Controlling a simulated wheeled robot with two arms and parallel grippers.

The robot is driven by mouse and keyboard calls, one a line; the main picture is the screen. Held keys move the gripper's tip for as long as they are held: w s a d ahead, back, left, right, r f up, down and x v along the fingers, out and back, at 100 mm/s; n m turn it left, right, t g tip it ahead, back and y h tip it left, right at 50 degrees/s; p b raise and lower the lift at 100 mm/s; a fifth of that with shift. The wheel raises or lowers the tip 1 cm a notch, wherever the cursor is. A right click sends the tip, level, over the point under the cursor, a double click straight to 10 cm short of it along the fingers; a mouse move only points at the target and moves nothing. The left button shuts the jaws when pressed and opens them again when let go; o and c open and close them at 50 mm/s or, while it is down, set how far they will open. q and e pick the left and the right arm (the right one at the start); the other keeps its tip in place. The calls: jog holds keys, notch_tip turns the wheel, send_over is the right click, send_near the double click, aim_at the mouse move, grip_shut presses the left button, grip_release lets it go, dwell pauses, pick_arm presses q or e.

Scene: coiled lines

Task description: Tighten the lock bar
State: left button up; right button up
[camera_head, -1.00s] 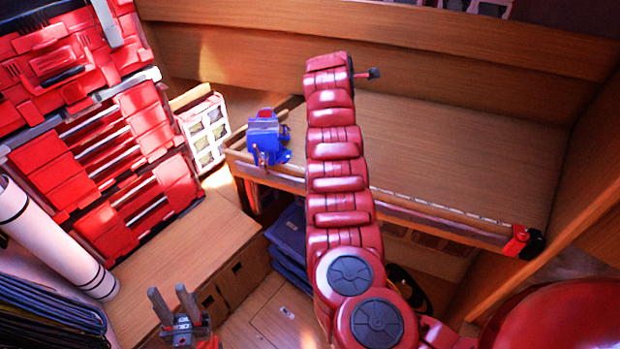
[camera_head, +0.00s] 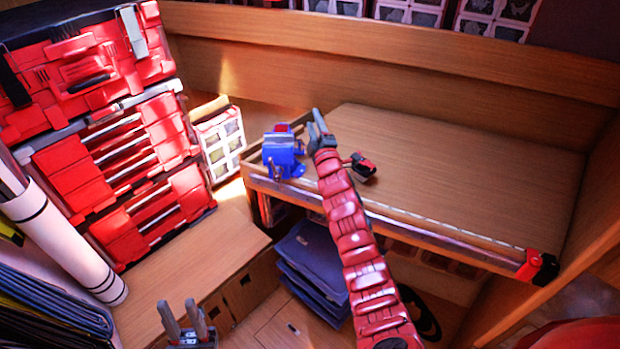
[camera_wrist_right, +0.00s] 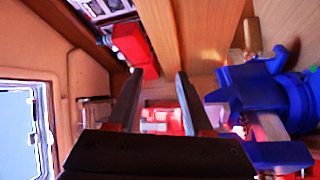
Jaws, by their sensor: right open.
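I cannot tell for sure which part is the lock bar. A blue vise (camera_head: 281,152) with small metal parts on its front sits at the left end of the wooden bench. In the right wrist view the vise (camera_wrist_right: 265,95) fills the right side, with a pale metal bar (camera_wrist_right: 268,128) at it. My right gripper (camera_head: 317,122) is just right of the vise; in its wrist view the gripper (camera_wrist_right: 155,85) is open, nothing between its fingers, the vise beside the right finger. My left gripper (camera_head: 182,315) is open and empty, low at the left.
The wooden bench (camera_head: 450,165) has a metal rail along its front edge, with a red and black end piece (camera_head: 537,267) at right. Red tool cases (camera_head: 110,140) stand at left. Dark blue stacked bins (camera_head: 312,262) lie below the bench. The bench top right of my arm is mostly clear.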

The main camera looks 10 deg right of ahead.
jog(key=s+a+m+t+y, duration=0.1)
jog(key=s+y, duration=0.3)
jog(key=s, duration=0.6)
jog(key=s+a+f+t+y+b, duration=0.1)
jog(key=s+a+t+y, duration=0.2)
jog(key=s, duration=0.7)
jog(key=shift+a+f+m+y, duration=0.2)
jog(key=shift+f+m+y, duration=0.15)
jog(key=shift+y, duration=0.35)
